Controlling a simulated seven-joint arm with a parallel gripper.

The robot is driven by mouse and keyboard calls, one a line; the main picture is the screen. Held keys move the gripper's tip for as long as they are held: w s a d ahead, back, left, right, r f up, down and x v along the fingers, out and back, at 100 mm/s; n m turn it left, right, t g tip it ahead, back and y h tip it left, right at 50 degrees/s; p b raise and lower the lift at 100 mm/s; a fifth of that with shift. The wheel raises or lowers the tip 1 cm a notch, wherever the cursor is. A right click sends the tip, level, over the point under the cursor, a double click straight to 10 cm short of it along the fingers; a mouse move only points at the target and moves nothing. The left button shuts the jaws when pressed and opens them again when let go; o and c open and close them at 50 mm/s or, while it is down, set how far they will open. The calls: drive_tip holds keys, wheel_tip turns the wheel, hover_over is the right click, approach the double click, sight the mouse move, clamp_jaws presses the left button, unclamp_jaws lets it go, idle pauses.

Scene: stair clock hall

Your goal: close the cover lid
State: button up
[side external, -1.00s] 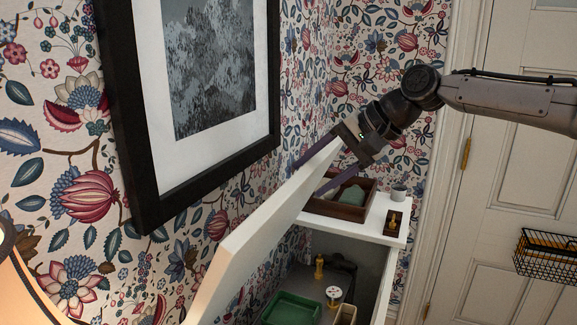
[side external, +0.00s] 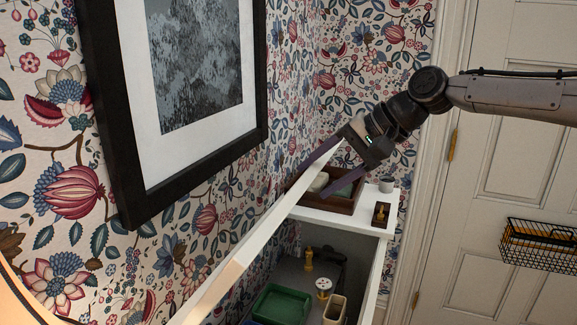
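The cover lid (side external: 258,228) is a white panel that stands raised and slanted, seen nearly edge-on, between the papered wall and the open white cabinet (side external: 340,223). My gripper (side external: 313,180) is at the lid's upper end, with one finger on the wall side and the other on the cabinet side. The fingers are spread, and a gap shows between the lid and the lower finger. Whether the upper finger touches the lid is unclear. The lid's hinge is not clearly visible.
Inside the cabinet are a green tray (side external: 277,304), a yellow figure (side external: 308,258), a white-topped spool (side external: 324,288) and a beige box (side external: 335,311). A brown wooden tray (side external: 345,206), a small cup (side external: 386,185) and a dark plaque (side external: 381,215) stand on its top. A framed picture (side external: 110,150) hangs close by.

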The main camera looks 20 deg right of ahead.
drive_tip(key=shift+s+d+f, duration=1)
drive_tip(key=shift+s+d, duration=0.15)
drive_tip(key=shift+s, duration=0.05)
drive_tip(key=shift+d, duration=0.1)
drive_tip(key=shift+s+d+f, duration=1)
drive_tip(key=shift+s+f, duration=0.05)
drive_tip(key=shift+f, duration=0.1)
drive_tip(key=v, duration=0.7)
